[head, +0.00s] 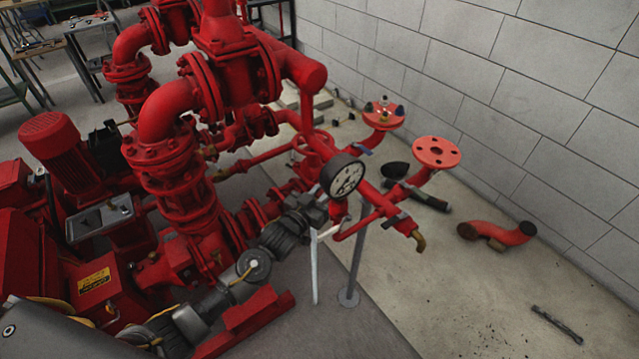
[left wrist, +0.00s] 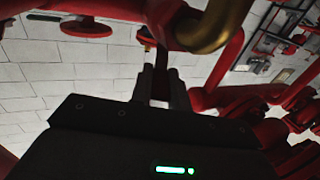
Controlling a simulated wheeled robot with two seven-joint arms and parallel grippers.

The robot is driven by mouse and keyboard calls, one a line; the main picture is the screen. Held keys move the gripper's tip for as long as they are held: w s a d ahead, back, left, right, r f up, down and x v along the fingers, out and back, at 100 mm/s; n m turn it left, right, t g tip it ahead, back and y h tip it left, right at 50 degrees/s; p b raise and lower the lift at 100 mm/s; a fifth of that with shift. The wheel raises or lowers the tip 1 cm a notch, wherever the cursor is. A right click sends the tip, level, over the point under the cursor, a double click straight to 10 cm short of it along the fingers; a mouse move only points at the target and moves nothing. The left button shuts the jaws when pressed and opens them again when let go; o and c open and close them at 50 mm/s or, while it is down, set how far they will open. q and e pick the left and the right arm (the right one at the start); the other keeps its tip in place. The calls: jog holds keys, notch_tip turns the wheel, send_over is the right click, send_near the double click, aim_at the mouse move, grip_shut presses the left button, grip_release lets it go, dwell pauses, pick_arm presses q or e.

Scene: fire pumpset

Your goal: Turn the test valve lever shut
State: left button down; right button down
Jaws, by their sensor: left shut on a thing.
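My left arm reaches in from the lower left. Its gripper (head: 322,212) is beside the pressure gauge (head: 342,175), partly hidden by its own wrist. In the left wrist view the fingers (left wrist: 161,84) are shut on a narrow dark-red strip, which looks like the test valve lever (left wrist: 161,60). The lever runs up towards red pipework and a brass elbow outlet (left wrist: 218,25). In the head view a thin red bar (head: 356,226), apparently the lever, slants from near the gripper to the red pipe; the brass outlet (head: 419,241) points down at its end. My right gripper is not in view.
Red pump pipework (head: 180,160) and a motor (head: 60,140) crowd the left. Two open flanges, one far (head: 383,113) and one near (head: 436,152), rise behind the gauge.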

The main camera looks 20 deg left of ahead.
pick_arm(q)
jog(key=shift+d+n+y, duration=0.15)
jog(key=shift+n+y, duration=0.15)
jog(key=shift+y, duration=0.1)
jog(key=c, duration=1.3)
grip_release()
jog(key=shift+c, duration=0.2)
jog(key=b+v, duration=0.1)
jog(key=v, duration=1)
jog(key=shift+f, duration=0.1)
